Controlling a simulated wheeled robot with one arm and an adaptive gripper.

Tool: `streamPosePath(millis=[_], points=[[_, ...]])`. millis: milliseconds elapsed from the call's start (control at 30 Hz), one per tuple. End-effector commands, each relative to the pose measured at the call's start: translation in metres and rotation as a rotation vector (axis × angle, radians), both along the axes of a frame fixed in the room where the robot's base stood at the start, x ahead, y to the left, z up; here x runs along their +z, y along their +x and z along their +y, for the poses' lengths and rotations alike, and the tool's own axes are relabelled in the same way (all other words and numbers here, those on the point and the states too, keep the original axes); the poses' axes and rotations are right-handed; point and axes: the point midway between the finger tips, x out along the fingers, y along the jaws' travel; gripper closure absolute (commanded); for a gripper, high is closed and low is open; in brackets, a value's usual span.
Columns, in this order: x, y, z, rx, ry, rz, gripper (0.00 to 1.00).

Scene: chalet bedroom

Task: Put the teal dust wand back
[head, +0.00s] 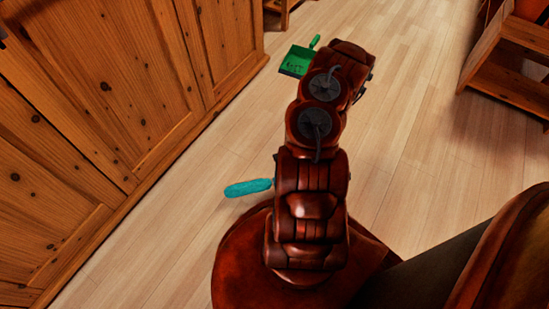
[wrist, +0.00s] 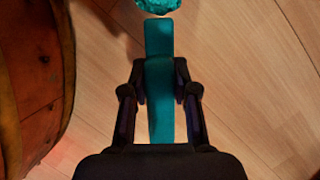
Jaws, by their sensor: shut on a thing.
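The teal dust wand (head: 248,187) shows to the left of my arm in the head view, with its fluffy head pointing left and the rest hidden behind the arm. In the wrist view, the wand's flat teal handle (wrist: 159,40) runs between the fingers of my gripper (wrist: 160,75), with the fluffy head at the top edge. My gripper is shut on the handle. The pale wooden floor shows behind it. The gripper is hidden by my arm in the head view.
A wooden cabinet (head: 95,90) fills the left side. A green dustpan (head: 297,62) with dark bits in it is on the floor beyond my arm. A wooden piece of furniture (head: 505,70) stands at the upper right. Plank floor (head: 415,130) between is clear.

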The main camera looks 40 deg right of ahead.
Motion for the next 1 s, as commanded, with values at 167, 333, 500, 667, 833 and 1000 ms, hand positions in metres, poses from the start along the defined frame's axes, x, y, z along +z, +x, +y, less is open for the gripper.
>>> streamPosePath(millis=[167, 333, 500, 667, 833, 1000], points=[[-0.004, 0.020, -0.013, 0.002, -0.003, -0.001, 1.00], [-0.005, 0.037, -0.022, 0.001, -0.003, -0.001, 1.00], [-0.007, 0.054, -0.032, 0.001, -0.001, -0.002, 1.00], [-0.010, 0.070, -0.043, 0.002, -0.005, -0.002, 1.00], [-0.011, 0.088, -0.052, 0.000, -0.002, -0.004, 1.00], [-0.012, 0.098, -0.058, -0.001, -0.002, -0.001, 1.00]])
